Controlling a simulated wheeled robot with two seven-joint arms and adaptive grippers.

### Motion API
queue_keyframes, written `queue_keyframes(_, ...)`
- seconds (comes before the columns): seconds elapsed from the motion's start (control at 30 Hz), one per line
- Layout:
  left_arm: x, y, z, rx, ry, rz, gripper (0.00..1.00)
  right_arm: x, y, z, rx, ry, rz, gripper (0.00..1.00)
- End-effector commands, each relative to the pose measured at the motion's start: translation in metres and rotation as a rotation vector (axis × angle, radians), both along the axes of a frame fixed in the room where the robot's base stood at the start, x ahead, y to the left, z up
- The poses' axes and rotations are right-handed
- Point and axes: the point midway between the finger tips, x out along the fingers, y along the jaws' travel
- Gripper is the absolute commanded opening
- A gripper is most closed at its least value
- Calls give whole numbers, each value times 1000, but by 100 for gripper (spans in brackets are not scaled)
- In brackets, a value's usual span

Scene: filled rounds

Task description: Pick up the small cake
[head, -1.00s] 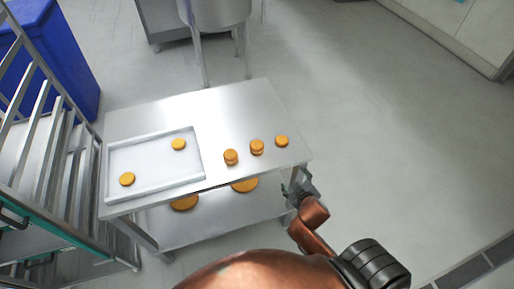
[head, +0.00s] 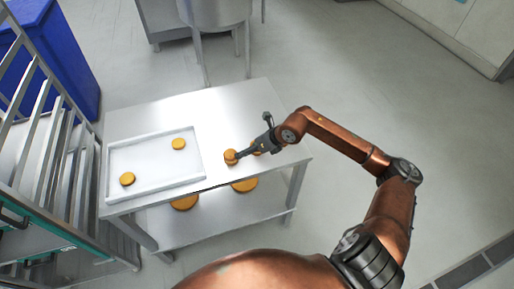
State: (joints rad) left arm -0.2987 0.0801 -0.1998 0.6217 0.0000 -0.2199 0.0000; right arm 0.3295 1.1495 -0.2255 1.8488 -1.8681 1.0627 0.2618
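Small round golden-brown cakes are on the steel table. One cake (head: 230,157), which looks like a stack or a filled round, stands right of the tray. Another cake (head: 257,151) just right of it is mostly hidden behind my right gripper. Two flat cakes lie in the white tray, one at its back right (head: 179,144) and one at its front left (head: 127,179). My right gripper (head: 238,154) reaches in from the right, with its fingertips at the cake right of the tray. I cannot tell whether it touches or grips it. My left gripper is out of view.
The white tray (head: 199,165) takes up the table's left half. Larger rounds (head: 184,202) (head: 245,185) lie on the lower shelf. A rack (head: 62,160) stands at the left, with a blue bin (head: 70,60) behind it. The table's back right is clear.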

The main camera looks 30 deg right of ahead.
Motion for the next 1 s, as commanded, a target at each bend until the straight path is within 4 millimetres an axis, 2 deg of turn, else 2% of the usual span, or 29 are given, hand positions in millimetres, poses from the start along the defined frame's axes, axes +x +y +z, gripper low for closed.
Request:
queue_keyframes(0.03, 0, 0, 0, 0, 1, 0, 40, 3, -26, 0, -84, 19, -22, 65)
queue_keyframes(0.1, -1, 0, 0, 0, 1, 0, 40, 4, -54, -1, -171, 47, -49, 65)
queue_keyframes(0.23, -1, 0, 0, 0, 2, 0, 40, 5, -77, -4, -243, 73, -78, 65)
queue_keyframes(0.57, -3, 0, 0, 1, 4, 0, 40, 22, -71, -33, -247, 76, -79, 65)
queue_keyframes(0.8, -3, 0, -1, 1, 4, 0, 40, 39, -65, -62, -246, 76, -80, 65)
queue_keyframes(1.0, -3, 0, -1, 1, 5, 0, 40, 43, -64, -68, -249, 74, -79, 65)
